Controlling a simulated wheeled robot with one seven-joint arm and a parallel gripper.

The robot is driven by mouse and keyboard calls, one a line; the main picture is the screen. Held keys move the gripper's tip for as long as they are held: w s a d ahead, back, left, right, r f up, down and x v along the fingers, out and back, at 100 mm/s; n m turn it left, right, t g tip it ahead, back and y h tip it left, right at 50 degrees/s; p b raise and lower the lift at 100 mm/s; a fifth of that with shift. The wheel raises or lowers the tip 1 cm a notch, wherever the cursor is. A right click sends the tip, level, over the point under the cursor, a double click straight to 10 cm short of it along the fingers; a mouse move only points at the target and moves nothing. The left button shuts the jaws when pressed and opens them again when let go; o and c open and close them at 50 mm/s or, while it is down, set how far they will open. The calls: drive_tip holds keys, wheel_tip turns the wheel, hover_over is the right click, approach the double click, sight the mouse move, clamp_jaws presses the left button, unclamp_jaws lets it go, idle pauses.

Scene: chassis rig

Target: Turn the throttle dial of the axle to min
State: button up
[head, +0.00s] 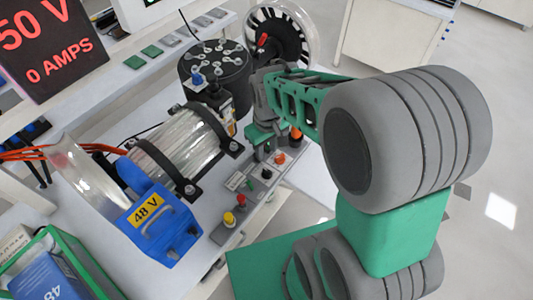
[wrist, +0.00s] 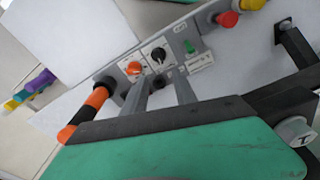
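The control panel (head: 241,184) runs along the front edge of the bench. It carries a black dial (head: 266,174) and an orange knob (head: 280,158). In the wrist view the black dial (wrist: 158,54) sits on a white plate beside the orange knob (wrist: 134,68). Which one is the throttle dial cannot be read from lettering. My gripper (head: 262,146) is above the panel's far end. In the wrist view my gripper (wrist: 161,77) has its two grey fingers apart, with the tips just short of the black dial in the picture. I see no firm contact.
A green switch (wrist: 188,46), a red button (wrist: 228,19) and a yellow button (wrist: 253,4) share the panel. The blue 48 V battery (head: 158,222) and clear-cased motor (head: 180,150) stand behind it.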

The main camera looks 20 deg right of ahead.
sight(265, 168)
drive_tip(key=f, duration=0.1)
drive_tip(key=w+f+n, duration=0.1)
drive_tip(key=f+g+p, duration=0.1)
drive_tip(key=shift+w+f+n, duration=0.25)
drive_tip(key=shift+f+n, duration=0.05)
wheel_tip(265, 168, down, 8)
drive_tip(key=shift+f+p, duration=0.25)
drive_tip(key=shift+p, duration=0.15)
drive_tip(key=shift+c, duration=0.4)
clamp_jaws()
